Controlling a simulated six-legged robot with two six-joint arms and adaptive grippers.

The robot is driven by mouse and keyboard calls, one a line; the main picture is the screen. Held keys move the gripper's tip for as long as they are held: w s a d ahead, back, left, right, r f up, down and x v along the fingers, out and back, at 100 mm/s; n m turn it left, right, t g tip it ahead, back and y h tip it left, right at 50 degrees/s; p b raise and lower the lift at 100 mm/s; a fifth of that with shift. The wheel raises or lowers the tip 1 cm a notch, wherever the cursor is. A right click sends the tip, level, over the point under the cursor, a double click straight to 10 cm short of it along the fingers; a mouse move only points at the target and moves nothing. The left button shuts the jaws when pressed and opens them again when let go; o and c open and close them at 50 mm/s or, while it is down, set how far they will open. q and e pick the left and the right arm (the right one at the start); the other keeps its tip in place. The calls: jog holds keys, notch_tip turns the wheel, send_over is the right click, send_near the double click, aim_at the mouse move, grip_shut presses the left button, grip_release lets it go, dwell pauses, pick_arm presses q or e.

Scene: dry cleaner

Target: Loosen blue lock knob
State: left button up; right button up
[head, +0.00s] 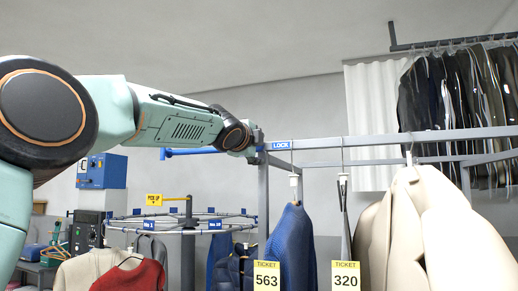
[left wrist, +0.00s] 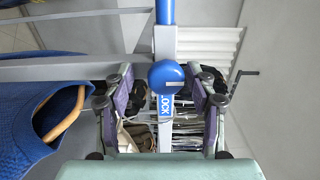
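The blue lock knob (left wrist: 167,75) is round with a pale mark on its face. It sits on a grey rail in the left wrist view, beside a blue LOCK label (left wrist: 166,105). My left gripper (left wrist: 158,88) is open, with one finger on each side of the knob and a gap to both. In the head view my left gripper (head: 252,140) is at the corner post of the grey rack, left of the LOCK label (head: 281,146); the knob is mostly hidden there. My right gripper is in neither view.
The grey rack rail (head: 400,138) carries a blue garment (head: 290,245) ticketed 563 and a cream coat (head: 440,235). A blue bar (head: 187,152) extends left of the post. A round garment rail (head: 190,219) stands behind.

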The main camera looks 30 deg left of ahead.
pick_arm(q)
jog(key=shift+s+r, duration=0.25)
jog(key=shift+s, duration=0.35)
jog(key=shift+s+r, duration=0.25)
jog(key=shift+s, duration=0.35)
jog(key=c, duration=0.5)
jog(key=shift+c, duration=0.4)
jog(key=shift+w, duration=0.2)
jog(key=c, duration=0.3)
jog(key=shift+r+t, duration=0.1)
jog(key=shift+t, duration=0.2)
jog(key=shift+c, duration=0.9)
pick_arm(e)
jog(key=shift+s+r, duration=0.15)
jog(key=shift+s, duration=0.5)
